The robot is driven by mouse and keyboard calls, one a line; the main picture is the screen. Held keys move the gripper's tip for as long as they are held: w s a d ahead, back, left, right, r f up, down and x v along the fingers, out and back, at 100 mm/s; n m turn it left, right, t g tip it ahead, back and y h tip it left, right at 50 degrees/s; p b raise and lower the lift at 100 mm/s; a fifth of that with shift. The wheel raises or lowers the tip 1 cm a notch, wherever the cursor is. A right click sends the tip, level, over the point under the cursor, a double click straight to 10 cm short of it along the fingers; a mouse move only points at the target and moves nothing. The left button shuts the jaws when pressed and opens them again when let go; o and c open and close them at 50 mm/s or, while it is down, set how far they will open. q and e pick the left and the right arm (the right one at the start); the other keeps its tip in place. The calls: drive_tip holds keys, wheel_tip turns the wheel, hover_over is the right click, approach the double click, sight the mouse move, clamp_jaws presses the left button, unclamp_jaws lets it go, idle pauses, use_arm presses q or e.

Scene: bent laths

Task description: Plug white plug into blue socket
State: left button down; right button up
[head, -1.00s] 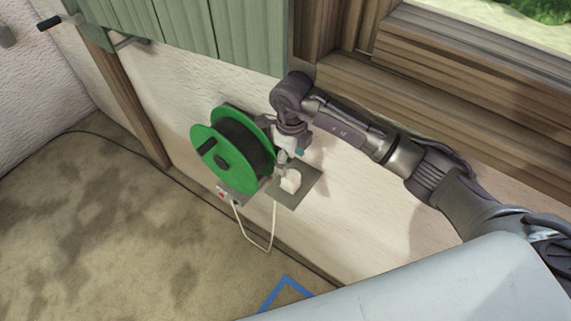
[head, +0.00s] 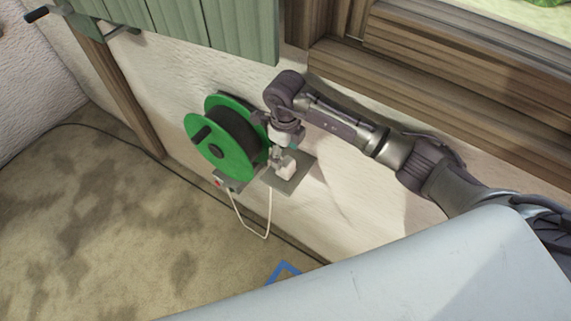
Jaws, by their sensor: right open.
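The white plug (head: 287,171) is at a grey plate (head: 298,181) low by the wall, just right of a green reel. A white cord (head: 267,212) hangs in a loop below it. My right gripper (head: 279,158) is open and points down close at the plug. Its fingers are small and partly overlap the plug, so I cannot tell whether they touch it. I cannot make out a blue socket. My left gripper is not in view.
The green cable reel (head: 219,150) stands close left of my gripper. A grey box with a red switch (head: 219,183) is under it. A wooden window frame (head: 430,75) lies above my arm. Blue marking (head: 283,271) is on the floor. Open floor lies at left.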

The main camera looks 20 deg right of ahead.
sight(285, 161)
drive_tip(key=f, duration=0.2)
drive_tip(key=s+f+p, duration=0.1)
drive_tip(key=shift+a+f, duration=0.1)
drive_tip(key=shift+f, duration=0.25)
drive_tip(key=shift+w+f, duration=0.1)
drive_tip(key=shift+f, duration=0.45)
drive_tip(key=c, duration=1.2)
